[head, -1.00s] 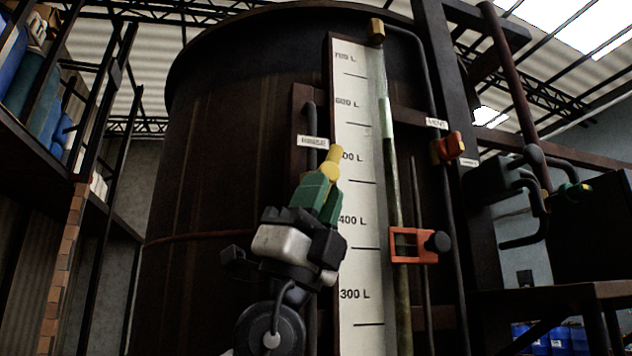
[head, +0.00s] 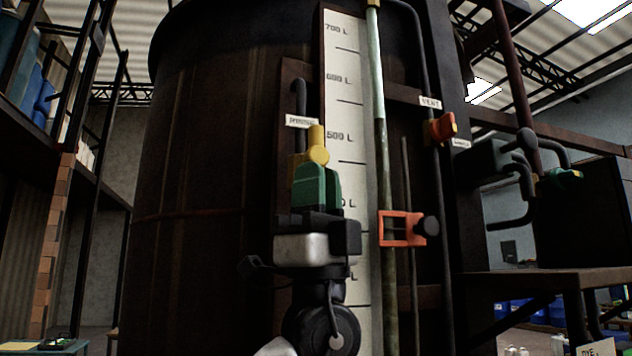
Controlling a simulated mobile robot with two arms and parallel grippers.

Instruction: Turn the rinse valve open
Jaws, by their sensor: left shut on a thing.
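The rinse valve (head: 317,146) shows as yellow parts just below the "RINSE" label (head: 302,122), on a dark pipe at the front of the large brown vat. My left gripper (head: 316,172), with green fingers, comes up from below and is shut at the valve. The fingers stand nearly upright and hide its lower part. The exact hold on the handle is hidden, and I cannot tell how far the valve is turned. My right gripper is not in view.
A white litre scale (head: 346,65) and sight tube stand just right of the gripper, with an orange clamp (head: 400,229) on the tube. The orange vent valve (head: 440,128) is farther right. Shelving stands at left, a dark platform (head: 540,284) at right.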

